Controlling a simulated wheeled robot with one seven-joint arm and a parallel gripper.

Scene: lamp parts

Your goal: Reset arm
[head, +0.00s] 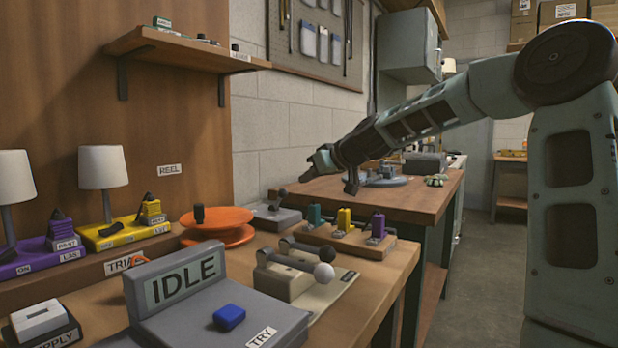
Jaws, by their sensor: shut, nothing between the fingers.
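My arm reaches in from the right and stretches left over the far workbench (415,204). My gripper (328,172) is at its end, above the left part of that bench. It is shut and empty, and apart from the objects on the near bench. Its fingertips are small and dark here.
The near bench (385,277) holds a grey IDLE console (240,318) with a blue button, an orange reel (217,236), two white-shaded lamps on purple and yellow bases, levers and colored switches. A wooden shelf (185,48) juts out above. Floor (475,270) is open at right.

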